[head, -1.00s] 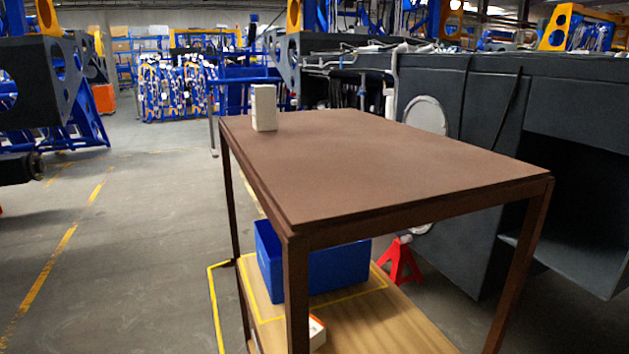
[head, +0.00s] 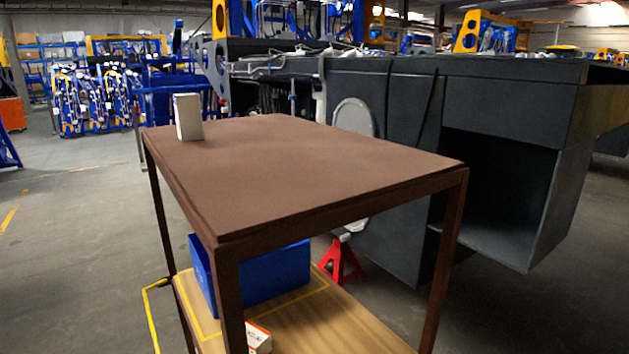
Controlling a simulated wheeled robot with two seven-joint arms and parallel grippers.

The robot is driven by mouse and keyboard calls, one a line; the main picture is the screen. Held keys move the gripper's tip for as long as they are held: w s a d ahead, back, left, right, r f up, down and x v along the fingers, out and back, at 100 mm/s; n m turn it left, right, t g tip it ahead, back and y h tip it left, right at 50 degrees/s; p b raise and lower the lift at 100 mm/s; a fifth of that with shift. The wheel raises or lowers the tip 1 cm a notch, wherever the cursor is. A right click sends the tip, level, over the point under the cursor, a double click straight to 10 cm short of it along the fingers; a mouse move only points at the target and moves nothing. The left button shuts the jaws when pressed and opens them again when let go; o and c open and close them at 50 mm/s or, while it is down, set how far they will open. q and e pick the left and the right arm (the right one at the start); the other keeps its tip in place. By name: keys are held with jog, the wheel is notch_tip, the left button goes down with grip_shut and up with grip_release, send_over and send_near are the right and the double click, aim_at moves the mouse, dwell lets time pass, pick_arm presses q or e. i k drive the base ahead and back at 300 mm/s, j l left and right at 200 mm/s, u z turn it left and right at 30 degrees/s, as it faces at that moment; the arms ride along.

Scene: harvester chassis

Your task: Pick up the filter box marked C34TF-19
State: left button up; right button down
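A white upright box (head: 189,117) stands on the far left part of the brown table top. No marking can be read on it. A smaller white and orange box (head: 258,338) lies on the wooden lower shelf near the front, partly hidden behind the table's front leg. Its marking is too small to read. Neither of my grippers shows in the head view.
The brown table (head: 310,172) has a mostly bare top. A blue bin (head: 275,275) stands on its lower shelf (head: 325,325). A red jack stand (head: 340,262) and the large dark chassis (head: 505,105) are behind. Open floor lies to the left.

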aim_at(187, 116)
jog(key=i+l+u, duration=0.25)
jog(key=l+u, duration=0.25)
jog(key=l, duration=0.15)
jog(key=i+l+u, duration=0.25)
jog(key=l, duration=0.15)
jog(key=k, duration=0.1)
